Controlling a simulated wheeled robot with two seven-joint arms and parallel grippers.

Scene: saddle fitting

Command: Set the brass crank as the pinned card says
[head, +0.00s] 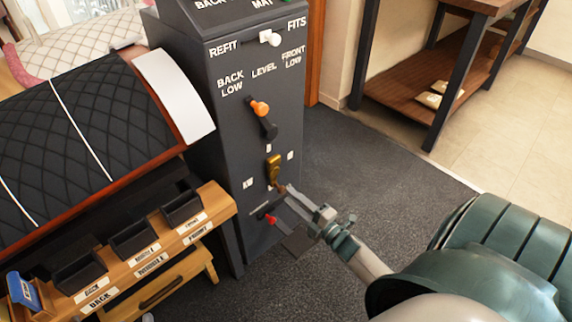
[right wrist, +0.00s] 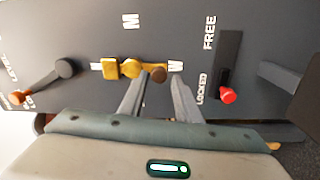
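The brass crank (head: 273,165) is on the front of the dark grey cabinet, with small white letter marks around it. In the right wrist view its brass body (right wrist: 130,68) has an arm reaching right to a brown knob (right wrist: 157,75), towards a mark like W. In the head view that arm points down. My right gripper (right wrist: 160,82) is open, its fingertips on either side of the knob, which sits closer to the left finger; contact is unclear. It shows at the crank's lower end in the head view (head: 283,190). No pinned card is readable. My left gripper is out of view.
A red-knobbed lever (right wrist: 228,96) sits at the LOCKED end of its slot, close to the right finger. An orange-knobbed lever (head: 259,107) is above the crank. A white knob (head: 273,39) is near FITS. A wooden rack with labelled black bins (head: 133,240) stands left.

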